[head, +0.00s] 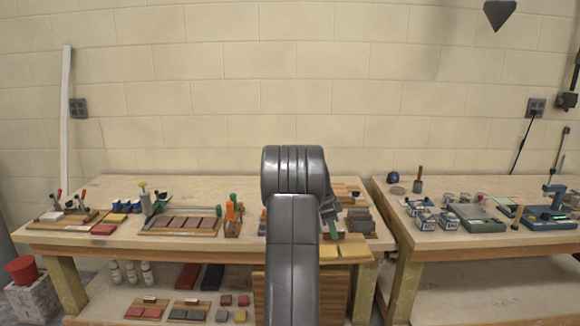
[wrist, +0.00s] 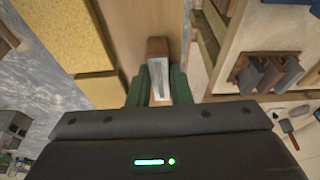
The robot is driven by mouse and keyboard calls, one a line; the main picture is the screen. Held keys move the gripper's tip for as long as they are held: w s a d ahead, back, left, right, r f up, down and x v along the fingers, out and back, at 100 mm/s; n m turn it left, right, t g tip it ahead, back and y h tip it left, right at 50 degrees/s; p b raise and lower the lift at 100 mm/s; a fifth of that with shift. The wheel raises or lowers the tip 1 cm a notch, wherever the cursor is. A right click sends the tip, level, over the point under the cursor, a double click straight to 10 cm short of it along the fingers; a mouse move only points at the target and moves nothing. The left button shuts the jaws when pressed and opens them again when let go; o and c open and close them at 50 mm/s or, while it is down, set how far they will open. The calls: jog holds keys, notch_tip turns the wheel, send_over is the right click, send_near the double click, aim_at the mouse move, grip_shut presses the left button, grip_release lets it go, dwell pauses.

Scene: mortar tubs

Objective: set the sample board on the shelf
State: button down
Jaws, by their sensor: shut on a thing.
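My gripper (wrist: 158,88) has green fingers, shut on a narrow piece with a brown end and a pale grey face, which I take to be part of the sample board (wrist: 157,50). The rest of it cannot be told apart in the wrist view. In the head view my arm hides most of the gripper, which is at the right part of the left bench. The shelf (head: 100,309) lies under the left bench. Two boards with small samples, one with red pieces (head: 144,312) and one with dark pieces (head: 187,314), lie on it.
Yellow slabs (head: 342,250) lie at the bench's front edge, above a wooden panel (head: 262,290). Dark blocks (head: 360,222) stand nearby. Bottles (head: 130,271), red and dark slabs and small cubes (head: 240,316) occupy the shelf. A second bench (head: 408,246) stands right.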

aim_at(326, 238)
jog(key=f, duration=0.1)
jog(key=a+f+n, duration=0.1)
jog(key=f+n, duration=0.1)
jog(key=f, duration=0.1)
jog(key=shift+a, duration=0.3)
jog(key=s+a+f+n+t+y, duration=0.1)
jog(key=s+a+f+n, duration=0.5)
jog(key=s+f+n, duration=0.1)
jog(key=s+a+f+n+t+y, duration=0.2)
jog(key=s+a+f+n, duration=0.3)
jog(key=s+f+n, duration=0.3)
notch_tip(326, 238, down, 2)
jog(key=shift+s+a+f, duration=0.2)
jog(key=shift+a+f, duration=0.05)
jog(key=shift+a, duration=0.1)
